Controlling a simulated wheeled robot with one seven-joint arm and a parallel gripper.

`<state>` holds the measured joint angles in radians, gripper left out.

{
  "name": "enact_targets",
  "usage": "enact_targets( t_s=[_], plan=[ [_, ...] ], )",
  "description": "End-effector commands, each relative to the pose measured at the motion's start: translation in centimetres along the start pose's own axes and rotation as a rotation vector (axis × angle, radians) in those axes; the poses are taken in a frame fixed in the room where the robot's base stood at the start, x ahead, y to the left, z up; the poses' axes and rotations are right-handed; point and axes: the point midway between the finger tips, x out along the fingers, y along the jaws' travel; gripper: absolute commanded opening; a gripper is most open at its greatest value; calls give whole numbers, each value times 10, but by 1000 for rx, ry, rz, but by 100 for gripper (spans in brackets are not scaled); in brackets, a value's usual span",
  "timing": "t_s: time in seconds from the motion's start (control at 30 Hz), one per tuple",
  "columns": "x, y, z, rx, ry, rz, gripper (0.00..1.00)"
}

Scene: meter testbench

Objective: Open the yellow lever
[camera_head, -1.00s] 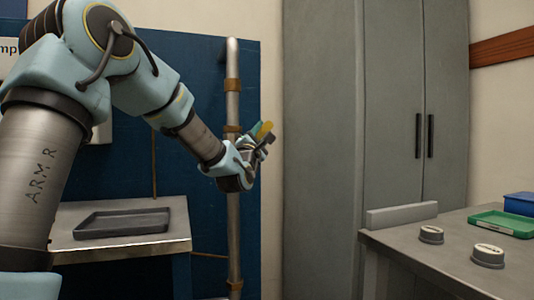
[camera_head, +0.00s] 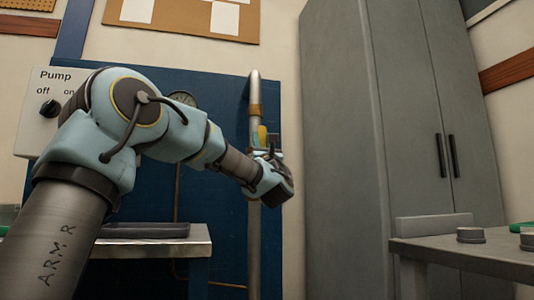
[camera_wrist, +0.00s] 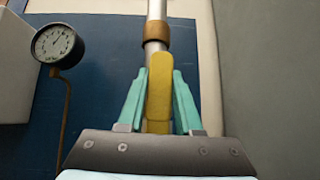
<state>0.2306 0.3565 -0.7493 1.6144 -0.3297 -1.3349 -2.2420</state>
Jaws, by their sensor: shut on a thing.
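The yellow lever (camera_wrist: 159,88) stands upright in front of the vertical metal pipe in the wrist view. My gripper (camera_wrist: 160,100) has its two teal fingers on either side of the lever and is shut on it. In the head view the yellow lever (camera_head: 262,135) shows as a small upright patch at the pipe, just above my gripper (camera_head: 262,150). The lower end of the lever and its pivot are hidden behind my gripper.
The metal pipe (camera_head: 254,95) runs up the blue panel (camera_head: 220,110). A pressure gauge (camera_wrist: 56,43) is left of it. A pump switch box (camera_head: 45,110) is at left. A tray (camera_head: 145,230) lies on a bench. A grey cabinet (camera_head: 400,110) stands right, near a table (camera_head: 470,250).

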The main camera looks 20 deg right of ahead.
Motion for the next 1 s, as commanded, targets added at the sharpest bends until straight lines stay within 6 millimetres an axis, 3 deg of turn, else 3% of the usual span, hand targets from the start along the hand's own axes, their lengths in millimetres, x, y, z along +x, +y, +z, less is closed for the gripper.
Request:
enact_targets(
  t_s=[0.67,0.7,0.93,1.0],
  plan=[
    [-1,8,-2,-42,3,48,0],
    [-1,8,-2,-42,3,48,36],
    [0,7,-1,-42,2,46,62],
    [0,7,-1,-42,2,45,64]
  ],
)
